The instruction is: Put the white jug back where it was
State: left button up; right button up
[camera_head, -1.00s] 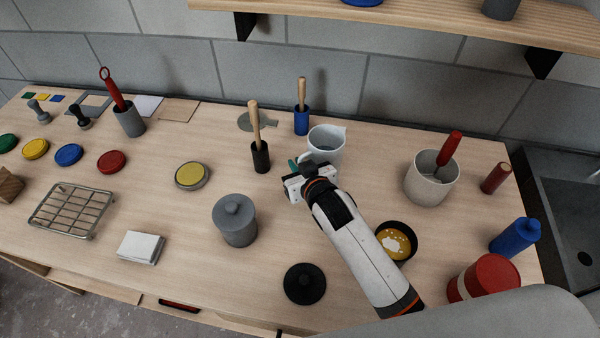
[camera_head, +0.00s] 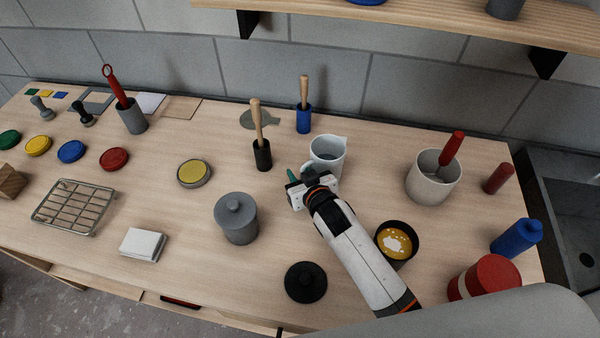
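The white jug (camera_head: 328,153) is upright at the back middle of the bench, its spout towards the right and its handle towards my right gripper. My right gripper (camera_head: 303,173) is at the jug's near left side, at the handle, and appears shut on it; the fingers are partly hidden by the gripper body. I cannot tell whether the jug's base touches the bench. My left gripper is not in view.
A beige crock (camera_head: 431,184) stands right. A grey lidded pot (camera_head: 236,221) and a bowl (camera_head: 396,243) are nearer. A shelf (camera_head: 430,24) hangs above.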

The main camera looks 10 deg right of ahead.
jog(key=shift+r, duration=0.1)
jog(key=b+v, duration=0.1)
jog(key=v, duration=1.1)
jog(key=shift+r, duration=0.1)
